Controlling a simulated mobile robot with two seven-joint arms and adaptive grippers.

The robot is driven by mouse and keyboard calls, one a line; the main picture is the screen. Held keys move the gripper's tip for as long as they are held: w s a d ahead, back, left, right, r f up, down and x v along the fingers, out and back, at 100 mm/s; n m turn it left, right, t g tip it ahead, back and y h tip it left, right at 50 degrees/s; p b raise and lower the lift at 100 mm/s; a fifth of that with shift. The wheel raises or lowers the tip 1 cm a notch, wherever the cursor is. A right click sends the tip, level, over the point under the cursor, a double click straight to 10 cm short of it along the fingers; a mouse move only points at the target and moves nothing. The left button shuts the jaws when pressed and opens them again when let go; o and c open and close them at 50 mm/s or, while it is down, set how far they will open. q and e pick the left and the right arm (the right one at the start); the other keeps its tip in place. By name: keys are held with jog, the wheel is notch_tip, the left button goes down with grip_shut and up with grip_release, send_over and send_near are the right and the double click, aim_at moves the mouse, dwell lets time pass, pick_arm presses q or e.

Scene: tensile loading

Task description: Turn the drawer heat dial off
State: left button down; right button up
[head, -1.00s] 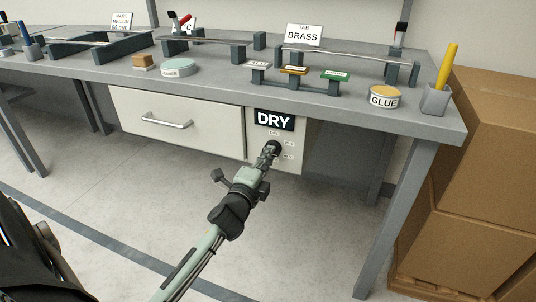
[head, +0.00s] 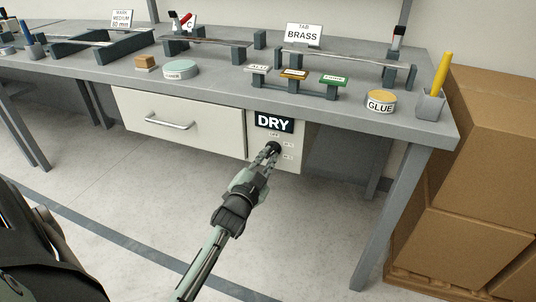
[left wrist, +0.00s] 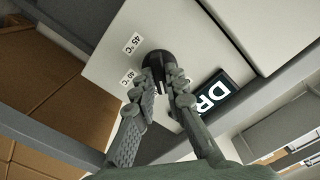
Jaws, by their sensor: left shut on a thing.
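The heat dial is a round black knob (head: 273,147) on the pale panel under the bench, below the black DRY sign (head: 274,121). In the left wrist view the dial (left wrist: 157,62) sits between the fingertips of my left gripper (left wrist: 165,88), one finger on each side, shut on it. A small pale mark shows on the dial's near part; its exact setting is hard to tell. Labels 45 °C (left wrist: 132,43) and 40 °C (left wrist: 130,78) stand beside it. In the head view my left gripper (head: 267,157) reaches up to the dial from below. My right gripper is not in view.
A closed drawer (head: 180,122) with a bar handle is left of the panel. The grey bench top (head: 215,83) overhangs them. A bench leg (head: 392,215) and stacked cardboard boxes (head: 480,190) stand to the right. The floor under the bench is clear.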

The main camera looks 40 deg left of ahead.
pick_arm(q)
jog(key=n, duration=0.3)
jog(key=shift+n, duration=2.1)
jog(key=c, duration=1.6)
grip_release()
jog(key=shift+o, duration=0.2)
jog(key=v, duration=1.2)
